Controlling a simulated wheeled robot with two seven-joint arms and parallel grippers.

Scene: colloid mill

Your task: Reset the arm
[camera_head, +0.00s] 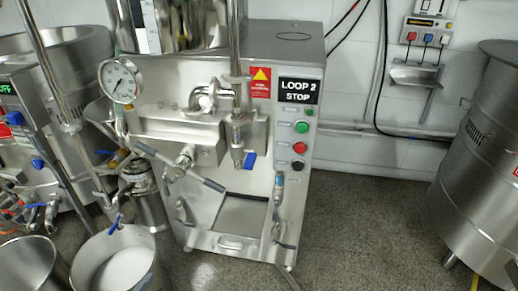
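Neither of my grippers shows in the head view, and no part of my arms can be made out. The steel colloid mill (178,128) stands in the middle, with a round pressure gauge (120,81) at its upper left. Its control panel (297,140) carries a "LOOP 2 STOP" sign and green, red and black buttons. A blue-handled valve (249,160) sits on its front pipe.
A steel bucket (90,252) with white contents stands on the floor at lower left, beside another steel vessel (28,262). A large steel drum (485,165) stands at right. The speckled floor (370,230) between mill and drum is clear.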

